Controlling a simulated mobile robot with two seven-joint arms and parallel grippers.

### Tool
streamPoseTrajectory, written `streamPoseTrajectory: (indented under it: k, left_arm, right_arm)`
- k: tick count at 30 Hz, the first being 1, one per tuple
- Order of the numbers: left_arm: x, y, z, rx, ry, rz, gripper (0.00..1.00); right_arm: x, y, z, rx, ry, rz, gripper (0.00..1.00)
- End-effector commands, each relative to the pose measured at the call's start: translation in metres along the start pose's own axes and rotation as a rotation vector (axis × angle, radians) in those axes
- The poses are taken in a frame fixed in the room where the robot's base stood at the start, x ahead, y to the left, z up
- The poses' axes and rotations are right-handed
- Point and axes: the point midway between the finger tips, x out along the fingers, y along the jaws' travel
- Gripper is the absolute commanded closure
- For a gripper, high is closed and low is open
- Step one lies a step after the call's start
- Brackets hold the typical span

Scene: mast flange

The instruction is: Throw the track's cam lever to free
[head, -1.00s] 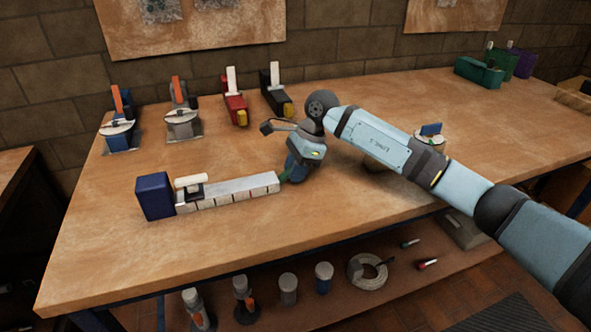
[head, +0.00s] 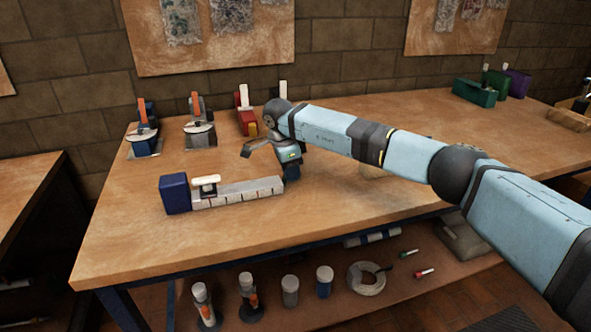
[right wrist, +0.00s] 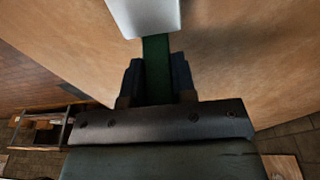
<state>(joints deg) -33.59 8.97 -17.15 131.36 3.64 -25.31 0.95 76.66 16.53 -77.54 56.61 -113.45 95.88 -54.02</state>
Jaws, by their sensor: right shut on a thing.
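The track (head: 245,192) is a pale grey, marked bar on the bench with a dark blue block (head: 175,193) at its left end. A carriage with a white top (head: 206,184) sits on it near that block. My right gripper (head: 291,176) is at the track's right end, pointing down. In the right wrist view its fingers (right wrist: 157,72) are shut on a dark green lever (right wrist: 156,55), which runs to the track's grey end (right wrist: 143,15). The lever is mostly hidden by the gripper in the head view. My left gripper is not in view.
Two orange-handled clamps (head: 144,138) (head: 199,128) and a red clamp (head: 245,115) stand behind the track. Green and purple blocks (head: 475,93) (head: 517,83) are at the far right. The bench (head: 140,235) is bare in front of the track. A lower shelf holds several small items.

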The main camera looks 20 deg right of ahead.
Motion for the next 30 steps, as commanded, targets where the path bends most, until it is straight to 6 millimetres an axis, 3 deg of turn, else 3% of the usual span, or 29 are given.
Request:
streamPoseTrajectory:
  k: [10, 30]
  left_arm:
    - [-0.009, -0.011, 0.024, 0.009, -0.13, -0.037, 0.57]
    - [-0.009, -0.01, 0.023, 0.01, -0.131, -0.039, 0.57]
  right_arm:
    - [-0.007, 0.0, 0.01, 0.001, 0.229, -0.001, 1.0]
    - [-0.006, 0.0, 0.014, 0.001, 0.323, 0.001, 1.0]
